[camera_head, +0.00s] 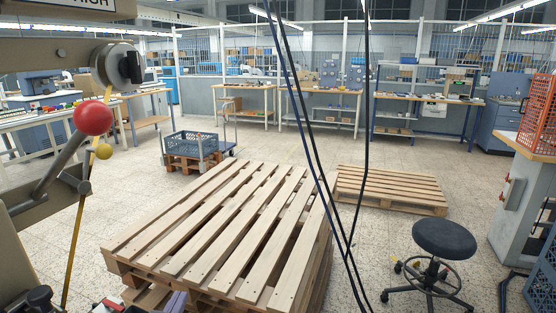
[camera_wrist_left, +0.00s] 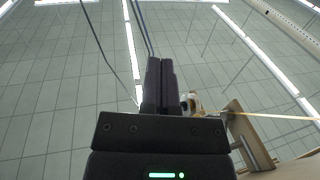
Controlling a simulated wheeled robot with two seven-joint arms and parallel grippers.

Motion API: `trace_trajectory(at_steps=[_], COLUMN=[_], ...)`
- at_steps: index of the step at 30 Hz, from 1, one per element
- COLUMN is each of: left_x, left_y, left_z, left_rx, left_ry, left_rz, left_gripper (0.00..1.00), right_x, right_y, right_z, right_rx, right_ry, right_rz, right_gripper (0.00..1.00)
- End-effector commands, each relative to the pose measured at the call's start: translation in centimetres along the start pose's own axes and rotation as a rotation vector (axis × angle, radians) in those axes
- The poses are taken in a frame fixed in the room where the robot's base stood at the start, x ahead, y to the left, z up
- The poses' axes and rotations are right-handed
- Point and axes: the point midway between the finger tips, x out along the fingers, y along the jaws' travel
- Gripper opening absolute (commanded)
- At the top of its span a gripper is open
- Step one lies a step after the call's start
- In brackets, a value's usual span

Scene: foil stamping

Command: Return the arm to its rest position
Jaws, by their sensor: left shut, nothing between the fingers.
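In the left wrist view my left gripper (camera_wrist_left: 160,64) points up toward the ceiling. Its two dark fingers lie together, shut, with nothing between them. The foil stamping machine (camera_head: 30,185) stands at the left of the head view. It has a lever with a red ball knob (camera_head: 93,117) and a yellow foil strip (camera_head: 75,235) running down from a roller (camera_head: 120,63). In the left wrist view part of the machine (camera_wrist_left: 240,130) shows to the right of the fingers, apart from them. My right gripper is not in view.
Dark cables (camera_head: 310,140) hang down the middle of the head view. A stack of wooden pallets (camera_head: 230,225) fills the lower middle. A lower pallet (camera_head: 390,188), a black stool (camera_head: 445,238) and an orange crate (camera_head: 538,115) are at the right. Open floor lies between the pallets.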

Motion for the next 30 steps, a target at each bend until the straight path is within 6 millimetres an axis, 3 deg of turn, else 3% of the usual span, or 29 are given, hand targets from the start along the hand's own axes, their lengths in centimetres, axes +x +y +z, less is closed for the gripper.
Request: trace_trajectory(at_steps=[1,3,6,10,16,17,24,30], left_x=[-1.7,-4.5,-8.8,-14.4,-22.8,-23.6,-23.2,-25.8], left_y=[1.4,2.9,4.2,5.2,5.9,6.0,6.3,6.4], left_z=[2.6,5.8,9.0,11.3,12.4,12.8,22.3,31.4], left_rx=[0.007,0.019,0.035,0.052,0.071,0.073,0.082,0.094], left_ry=[-0.161,-0.386,-0.649,-0.932,-1.303,-1.342,-1.383,-1.435], left_rz=[0.031,0.064,0.092,0.108,0.113,0.112,0.120,0.131], left_gripper=[0.00,0.00,0.00,0.00,0.00,0.00,0.00,0.00], right_x=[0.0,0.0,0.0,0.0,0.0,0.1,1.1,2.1], right_y=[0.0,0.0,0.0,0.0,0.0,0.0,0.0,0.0], right_z=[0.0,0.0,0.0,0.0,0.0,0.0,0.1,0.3], right_rx=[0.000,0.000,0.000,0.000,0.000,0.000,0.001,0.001], right_ry=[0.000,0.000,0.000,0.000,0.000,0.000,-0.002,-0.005], right_rz=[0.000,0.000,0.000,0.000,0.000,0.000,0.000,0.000], right_gripper=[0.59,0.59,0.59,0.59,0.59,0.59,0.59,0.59])
